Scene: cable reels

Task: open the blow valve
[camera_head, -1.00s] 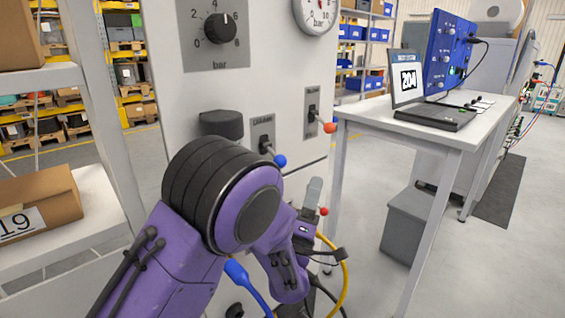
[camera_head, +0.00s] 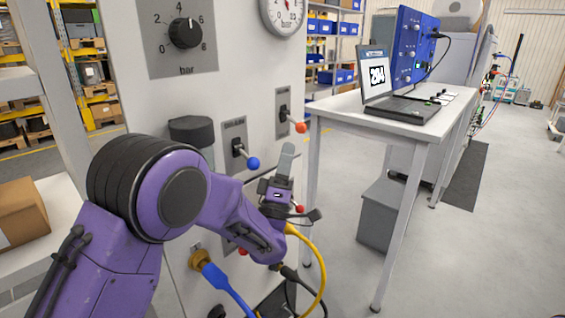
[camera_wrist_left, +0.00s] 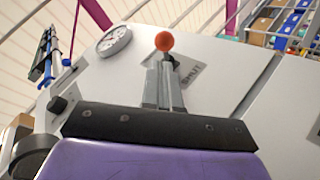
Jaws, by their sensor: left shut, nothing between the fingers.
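A grey upright panel (camera_head: 240,75) carries a lever with a red ball (camera_head: 300,127) and, left of it, a lever with a blue ball (camera_head: 253,163). My left gripper (camera_head: 287,160) is shut and empty, pointing up just below the red-ball lever. In the left wrist view, an orange-red ball (camera_wrist_left: 164,41) shows just beyond the tips of my shut fingers (camera_wrist_left: 163,85). I cannot tell whether they touch. My right gripper is out of view.
A pressure dial (camera_head: 186,32) and a round gauge (camera_head: 283,14) sit higher on the panel. A yellow hose (camera_head: 318,265) and blue hose (camera_head: 226,288) hang near my arm. A white table (camera_head: 385,115) with a laptop (camera_head: 398,105) stands right. Floor at far right is clear.

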